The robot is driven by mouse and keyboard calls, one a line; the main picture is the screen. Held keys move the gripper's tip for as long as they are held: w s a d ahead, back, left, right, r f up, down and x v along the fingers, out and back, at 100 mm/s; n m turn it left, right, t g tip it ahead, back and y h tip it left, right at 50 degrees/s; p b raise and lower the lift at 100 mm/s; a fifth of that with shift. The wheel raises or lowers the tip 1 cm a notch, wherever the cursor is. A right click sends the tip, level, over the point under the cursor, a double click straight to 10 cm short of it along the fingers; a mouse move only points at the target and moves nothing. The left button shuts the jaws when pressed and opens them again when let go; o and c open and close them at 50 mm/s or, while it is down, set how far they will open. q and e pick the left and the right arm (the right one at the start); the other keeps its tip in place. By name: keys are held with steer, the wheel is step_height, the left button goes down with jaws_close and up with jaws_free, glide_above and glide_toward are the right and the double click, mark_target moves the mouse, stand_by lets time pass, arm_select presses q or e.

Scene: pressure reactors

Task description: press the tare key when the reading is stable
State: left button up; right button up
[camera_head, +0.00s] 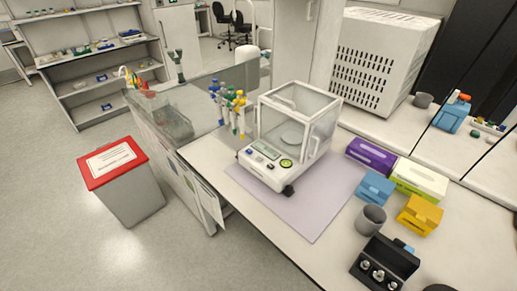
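A white balance (268,172) with a clear glass draft shield (318,128) stands on a pale lilac mat (312,222) on the bench. A round metal pan (292,136) shows inside the shield, and I see nothing on it. The front panel has a small grey display (265,150), whose reading is too small to make out. Small keys sit around the display, including a round green one (286,163). I cannot read the key labels, so I cannot tell which is tare. Neither of my grippers is in view.
Right of the mat are a purple box (370,156), a blue box (375,188), a yellow box (420,214), a grey cup (370,219) and an open black case of weights (385,262). Pipettes (238,113) stand behind left. The mat's front is clear.

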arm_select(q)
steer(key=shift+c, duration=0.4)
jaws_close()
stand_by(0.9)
